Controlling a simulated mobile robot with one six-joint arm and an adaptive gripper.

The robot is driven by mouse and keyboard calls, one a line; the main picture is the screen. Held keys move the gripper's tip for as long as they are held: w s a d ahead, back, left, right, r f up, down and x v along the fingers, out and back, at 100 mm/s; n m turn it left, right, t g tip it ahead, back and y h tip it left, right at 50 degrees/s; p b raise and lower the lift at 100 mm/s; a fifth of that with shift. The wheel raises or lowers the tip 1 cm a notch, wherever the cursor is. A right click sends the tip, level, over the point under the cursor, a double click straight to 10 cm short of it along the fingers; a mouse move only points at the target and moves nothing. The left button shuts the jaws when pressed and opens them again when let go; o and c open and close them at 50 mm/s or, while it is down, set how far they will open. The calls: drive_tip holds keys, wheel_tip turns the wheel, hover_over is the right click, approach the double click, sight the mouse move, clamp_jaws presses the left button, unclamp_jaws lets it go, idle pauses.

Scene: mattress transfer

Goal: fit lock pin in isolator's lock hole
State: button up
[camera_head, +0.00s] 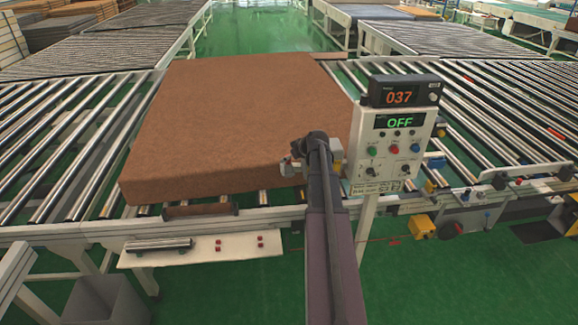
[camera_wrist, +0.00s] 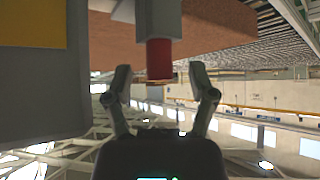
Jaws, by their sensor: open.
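In the wrist view my gripper (camera_wrist: 163,72) is open, its two fingers spread apart. A red cylinder (camera_wrist: 159,58) under a pale block (camera_wrist: 158,18) sits between and just beyond the fingertips; I cannot tell whether it is the lock pin. A grey box with a yellow panel (camera_wrist: 33,24) is close on the left, possibly the isolator. No lock hole can be made out. In the head view my arm reaches up beside the control panel (camera_head: 391,135), which reads OFF, and hides much of a yellowish part (camera_head: 336,151) there. The gripper's fingers are not clear in that view.
A large brown mattress (camera_head: 235,115) lies on the roller conveyor (camera_head: 60,115). A pale shelf (camera_head: 190,259) with small red pieces (camera_head: 218,246) is at the front. A yellow box (camera_head: 421,226) is low at the right. Green floor (camera_head: 470,280) is open at the lower right.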

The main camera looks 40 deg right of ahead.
drive_tip(key=shift+w+f, duration=0.45)
idle(0.3)
clamp_jaws()
